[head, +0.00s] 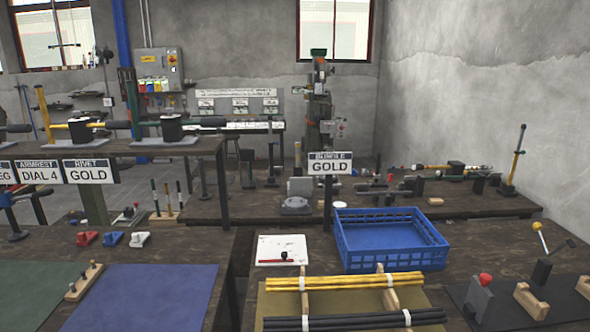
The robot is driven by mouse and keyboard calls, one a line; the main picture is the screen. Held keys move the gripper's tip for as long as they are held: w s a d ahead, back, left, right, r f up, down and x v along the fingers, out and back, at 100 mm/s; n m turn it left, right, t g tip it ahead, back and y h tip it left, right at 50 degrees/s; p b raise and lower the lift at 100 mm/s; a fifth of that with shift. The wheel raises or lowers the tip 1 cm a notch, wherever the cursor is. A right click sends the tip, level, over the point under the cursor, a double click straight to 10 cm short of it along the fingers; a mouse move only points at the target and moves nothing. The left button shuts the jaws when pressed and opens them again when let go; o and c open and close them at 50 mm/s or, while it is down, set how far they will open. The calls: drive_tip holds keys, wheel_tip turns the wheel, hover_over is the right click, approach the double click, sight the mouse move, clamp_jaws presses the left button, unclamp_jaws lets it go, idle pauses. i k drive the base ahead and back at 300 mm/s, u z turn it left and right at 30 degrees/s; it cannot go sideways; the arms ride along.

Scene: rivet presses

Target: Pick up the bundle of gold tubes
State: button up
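The bundle of gold tubes (345,282) lies crosswise near the bottom centre of the head view. White bands wrap it near its left part and toward its right end. It rests by upright wooden supports (390,298) over an olive mat (280,302). A bundle of black tubes (355,321) with a white band lies in front of it, parallel and apart. My gripper is not in view.
An empty blue crate (392,262) stands just behind the gold tubes. Black fixtures and wooden blocks (530,300) stand at right. Another table with a blue mat (140,300) is at left, beyond a narrow gap.

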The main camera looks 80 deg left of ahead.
sight(300, 285)
drive_tip(key=u, duration=2.45)
